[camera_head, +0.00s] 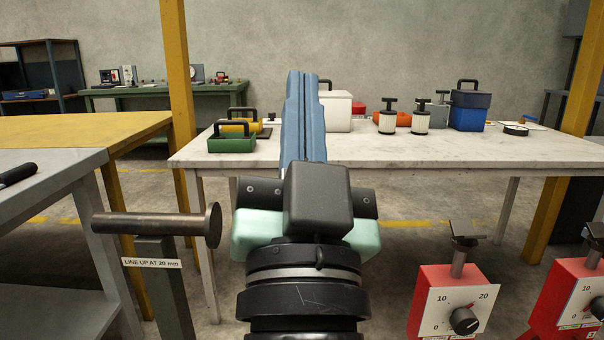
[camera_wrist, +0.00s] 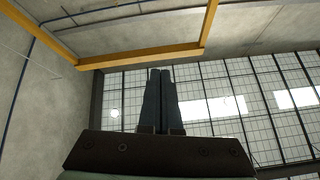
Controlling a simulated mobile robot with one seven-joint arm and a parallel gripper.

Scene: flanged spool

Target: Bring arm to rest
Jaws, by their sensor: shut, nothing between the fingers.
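My gripper (camera_head: 308,78) points up and away in the head view, in front of the white-topped table. Its two blue fingers are together with nothing between them. In the wrist view my gripper (camera_wrist: 160,72) shows as two dark fingers side by side, pointing toward the ceiling windows and a yellow beam. It touches nothing that I can see. A dark flanged bar (camera_head: 160,222) lies on a post labelled "LINE UP AT 20 mm" to the left of my wrist. The fingers hide part of the table behind them.
Red dial stands (camera_head: 450,300) are at the lower right. A grey bench (camera_head: 50,165) is at left. Yellow posts (camera_head: 178,70) rise on both sides.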

